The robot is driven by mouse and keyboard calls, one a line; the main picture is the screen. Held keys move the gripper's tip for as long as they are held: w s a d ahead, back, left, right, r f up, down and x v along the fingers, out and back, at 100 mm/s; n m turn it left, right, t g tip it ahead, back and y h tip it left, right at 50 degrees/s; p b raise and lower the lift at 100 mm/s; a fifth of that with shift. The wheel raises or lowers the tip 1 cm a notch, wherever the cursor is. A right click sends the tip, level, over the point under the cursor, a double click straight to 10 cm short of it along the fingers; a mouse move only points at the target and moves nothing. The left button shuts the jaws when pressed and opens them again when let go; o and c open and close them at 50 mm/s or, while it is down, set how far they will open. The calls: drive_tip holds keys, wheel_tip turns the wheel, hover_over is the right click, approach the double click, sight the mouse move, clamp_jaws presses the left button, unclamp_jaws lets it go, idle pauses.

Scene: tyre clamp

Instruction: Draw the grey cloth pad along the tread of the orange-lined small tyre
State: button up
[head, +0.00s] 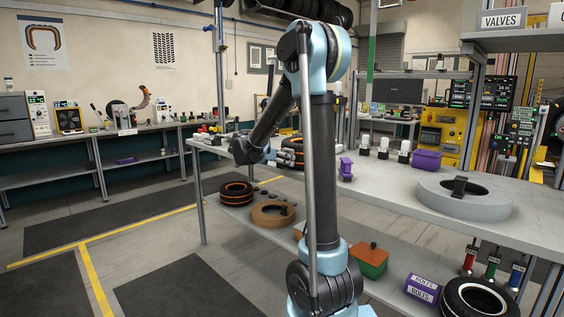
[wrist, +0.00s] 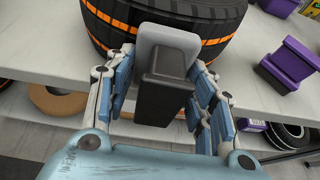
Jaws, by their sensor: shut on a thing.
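The small tyre (wrist: 95,22) with orange lines around its black tread fills the top of the wrist view. In the head view this tyre (head: 292,150) is on the workbench, partly hidden by my arm. The grey cloth pad (wrist: 168,33) is in front of the tread and overlaps it in the wrist view; whether it touches is hard to tell. A black block-like handle (wrist: 164,90) is on the pad's near side. My gripper (wrist: 165,65) is shut on this handle, a finger on each side. The pad is not clearly visible in the head view.
A purple stand (wrist: 290,65) is right of the tyre on the bench; it also shows in the head view (head: 345,169). White-topped items and a purple bin (head: 427,160) stand farther right, behind a grey ring (head: 432,191). Another orange-lined tyre (head: 237,192) is on the lower shelf.

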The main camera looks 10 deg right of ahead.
drive_tip(key=shift+w+a, duration=0.1)
drive_tip(key=shift+w+a, duration=0.55)
drive_tip(key=shift+w, duration=0.35)
drive_tip(key=shift+s+d, duration=0.7)
drive_tip(key=shift+s, duration=0.3)
drive_tip(key=shift+w+a, duration=0.1)
drive_tip(key=shift+w+a, duration=0.6)
drive_tip(key=shift+w, duration=0.25)
drive_tip(key=shift+s+d, duration=0.7)
drive_tip(key=shift+s, duration=0.25)
